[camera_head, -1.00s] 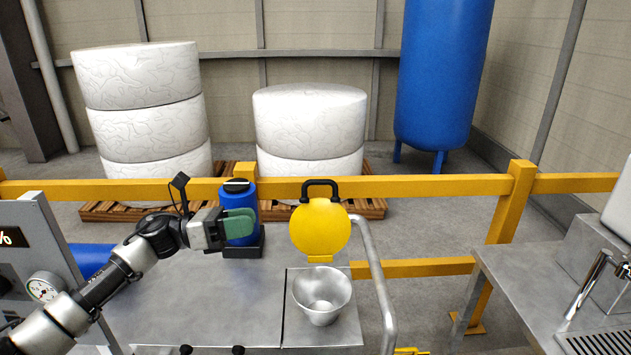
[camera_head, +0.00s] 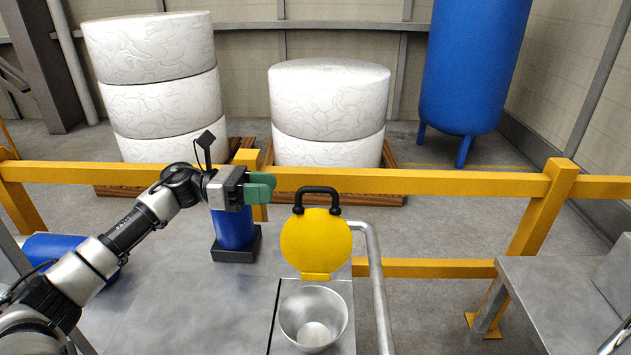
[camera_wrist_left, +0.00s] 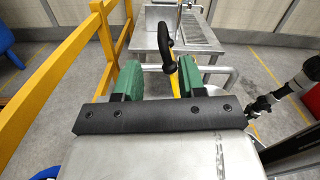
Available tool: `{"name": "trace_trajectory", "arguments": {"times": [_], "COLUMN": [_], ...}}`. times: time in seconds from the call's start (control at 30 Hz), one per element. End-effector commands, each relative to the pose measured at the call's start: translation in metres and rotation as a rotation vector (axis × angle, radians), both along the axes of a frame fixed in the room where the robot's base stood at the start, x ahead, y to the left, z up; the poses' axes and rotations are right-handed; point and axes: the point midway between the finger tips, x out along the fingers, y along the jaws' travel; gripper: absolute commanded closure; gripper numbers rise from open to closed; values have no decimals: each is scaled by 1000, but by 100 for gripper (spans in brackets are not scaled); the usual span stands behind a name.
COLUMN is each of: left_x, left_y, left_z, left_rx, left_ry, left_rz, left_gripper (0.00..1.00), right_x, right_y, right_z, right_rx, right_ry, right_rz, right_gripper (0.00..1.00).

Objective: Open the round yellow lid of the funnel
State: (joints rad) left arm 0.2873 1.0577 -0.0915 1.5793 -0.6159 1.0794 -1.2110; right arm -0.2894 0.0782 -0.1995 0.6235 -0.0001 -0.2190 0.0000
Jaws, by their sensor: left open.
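The round yellow lid (camera_head: 316,243) stands upright at the back rim of the metal funnel (camera_head: 314,318), whose mouth is uncovered. A black handle (camera_head: 317,193) is on the lid's top edge. My left gripper (camera_head: 262,188), with green fingers, is to the left of the handle at about its height, apart from it, in the head view. In the left wrist view the left gripper (camera_wrist_left: 158,82) is open and empty, and the handle (camera_wrist_left: 172,50) shows beyond and between its fingers, with the lid seen nearly edge-on. My right gripper is not in the head view.
A blue cylinder (camera_head: 234,229) in a black base stands on the metal table (camera_head: 190,300), behind my left gripper. A bent metal pipe (camera_head: 377,280) rises right of the funnel. A yellow railing (camera_head: 430,182) runs behind. Another metal table (camera_head: 560,285) is at the right.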

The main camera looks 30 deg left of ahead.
Motion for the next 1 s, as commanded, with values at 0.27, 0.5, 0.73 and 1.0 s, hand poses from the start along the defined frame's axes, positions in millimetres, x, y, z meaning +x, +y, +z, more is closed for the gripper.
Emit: {"name": "trace_trajectory", "arguments": {"times": [0.27, 0.5, 0.73, 1.0], "left_x": [23, 38, 41, 41], "left_y": [-49, -78, -85, -84], "left_z": [7, 4, 1, 1], "left_rx": [-3, -1, 1, 0], "left_ry": [-3, -2, -2, -1], "left_rz": [-2, -1, 0, 0], "left_gripper": [60, 60, 60, 75], "right_x": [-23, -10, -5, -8], "right_y": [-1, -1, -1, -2], "right_z": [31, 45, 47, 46], "right_rx": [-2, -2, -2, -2], "right_ry": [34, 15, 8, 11], "right_rz": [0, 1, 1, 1], "right_gripper": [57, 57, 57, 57]}}
